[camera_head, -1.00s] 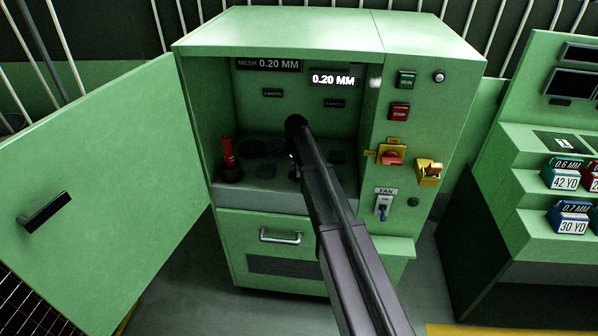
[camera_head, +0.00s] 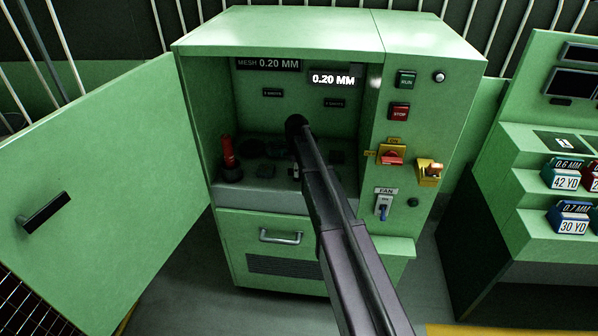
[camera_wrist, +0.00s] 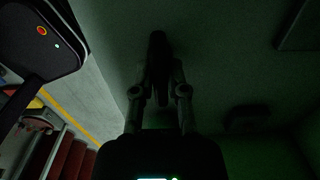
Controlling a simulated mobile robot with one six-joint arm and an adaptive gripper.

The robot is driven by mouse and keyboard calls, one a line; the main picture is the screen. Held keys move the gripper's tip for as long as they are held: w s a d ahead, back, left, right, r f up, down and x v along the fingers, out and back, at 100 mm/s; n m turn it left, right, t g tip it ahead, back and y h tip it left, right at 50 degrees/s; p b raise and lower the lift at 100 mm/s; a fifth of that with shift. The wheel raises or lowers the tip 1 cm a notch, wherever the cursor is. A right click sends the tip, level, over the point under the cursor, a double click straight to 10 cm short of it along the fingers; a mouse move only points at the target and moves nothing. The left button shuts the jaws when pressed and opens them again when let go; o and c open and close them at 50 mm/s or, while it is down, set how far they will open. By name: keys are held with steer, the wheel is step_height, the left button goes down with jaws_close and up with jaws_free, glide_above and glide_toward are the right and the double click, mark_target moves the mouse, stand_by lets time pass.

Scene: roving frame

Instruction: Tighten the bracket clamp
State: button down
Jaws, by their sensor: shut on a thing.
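My gripper (camera_wrist: 161,80) shows in the wrist view with its two fingers closed on a dark upright piece, probably the clamp's handle (camera_wrist: 158,48). The picture is too dark to tell its full shape or how far it is turned. In the head view my arm reaches into the open green cabinet, and hides most of the gripper and what it holds. The cabinet's inner shelf carries a red lever (camera_head: 228,152) on a round black base at the left, apart from the gripper.
The cabinet door (camera_head: 120,190) stands wide open at the left. The right panel has a green button (camera_head: 406,79), a red STOP button (camera_head: 400,111), a yellow-backed red switch (camera_head: 391,155) and a FAN switch (camera_head: 383,206). A green console (camera_head: 520,190) with labelled blocks stands at the right.

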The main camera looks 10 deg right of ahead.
steer(key=shift+s+d, duration=0.1)
steer(key=shift+s, duration=0.2)
steer(key=c, duration=0.7)
jaws_free()
steer(key=shift+o, duration=0.2)
steer(key=shift+w, duration=0.1)
steer(key=shift+w+r, duration=0.1)
